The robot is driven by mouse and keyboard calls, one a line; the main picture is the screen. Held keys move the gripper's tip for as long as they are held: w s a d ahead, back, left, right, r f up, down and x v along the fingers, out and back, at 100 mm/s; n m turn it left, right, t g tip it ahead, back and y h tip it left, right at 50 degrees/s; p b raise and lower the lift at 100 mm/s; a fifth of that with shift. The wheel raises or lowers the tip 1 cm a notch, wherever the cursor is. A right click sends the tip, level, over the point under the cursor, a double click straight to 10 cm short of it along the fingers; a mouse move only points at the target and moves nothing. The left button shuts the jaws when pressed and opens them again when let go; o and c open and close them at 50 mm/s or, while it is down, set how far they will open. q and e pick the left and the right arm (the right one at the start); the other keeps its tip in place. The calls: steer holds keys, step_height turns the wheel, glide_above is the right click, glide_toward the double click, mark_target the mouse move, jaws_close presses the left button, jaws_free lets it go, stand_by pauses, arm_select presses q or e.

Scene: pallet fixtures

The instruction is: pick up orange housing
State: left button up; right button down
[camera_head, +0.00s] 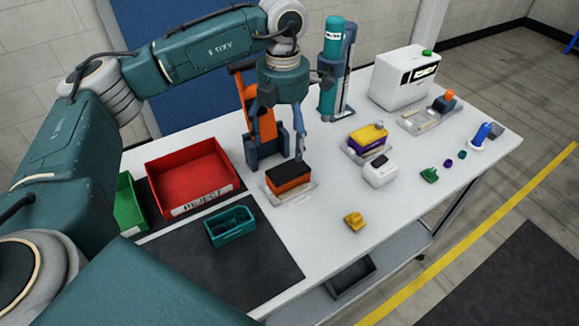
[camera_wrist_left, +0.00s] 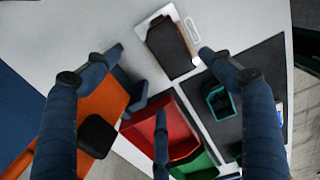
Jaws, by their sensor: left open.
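The orange housing (camera_head: 290,184) is a block with a black top and orange sides. It sits on a pale pallet fixture (camera_head: 271,201) on the white table. In the left wrist view the housing (camera_wrist_left: 171,47) shows its dark top, lying on the light fixture (camera_wrist_left: 149,22). My left gripper (camera_head: 281,138) is open and empty, above the housing and pointing down. In the left wrist view its fingers (camera_wrist_left: 162,52) are spread, with the housing between and beyond two fingertips. A third finger shows lower down. My right gripper is in neither view.
A red REJECT bin (camera_head: 192,180), a green bin (camera_head: 128,203) and a teal tray (camera_head: 230,227) stand left. An orange tool (camera_head: 243,93) in a blue stand is close behind the gripper. Another fixture holds a purple-yellow block (camera_head: 369,138). A white case (camera_head: 380,172) stands beside it.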

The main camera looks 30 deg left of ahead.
mark_target(285, 167)
arm_select(q)
steer(key=f, duration=0.3)
steer(key=shift+s+d+f+p, duration=0.2)
steer(key=shift+s+p, duration=0.15)
steer(key=shift+p, duration=0.05)
steer(key=shift+f, duration=0.25)
steer(key=shift+f+p, duration=0.35)
steer(key=shift+p, duration=0.05)
step_height(285, 167, down, 4)
steer(key=shift+s+r+p, duration=0.1)
steer(key=shift+r+p, duration=0.1)
steer(key=shift+p, duration=0.7)
steer(key=shift+f, duration=0.5)
steer(key=shift+c, duration=0.3)
steer(key=c, duration=1.2)
steer(key=shift+c, duration=0.4)
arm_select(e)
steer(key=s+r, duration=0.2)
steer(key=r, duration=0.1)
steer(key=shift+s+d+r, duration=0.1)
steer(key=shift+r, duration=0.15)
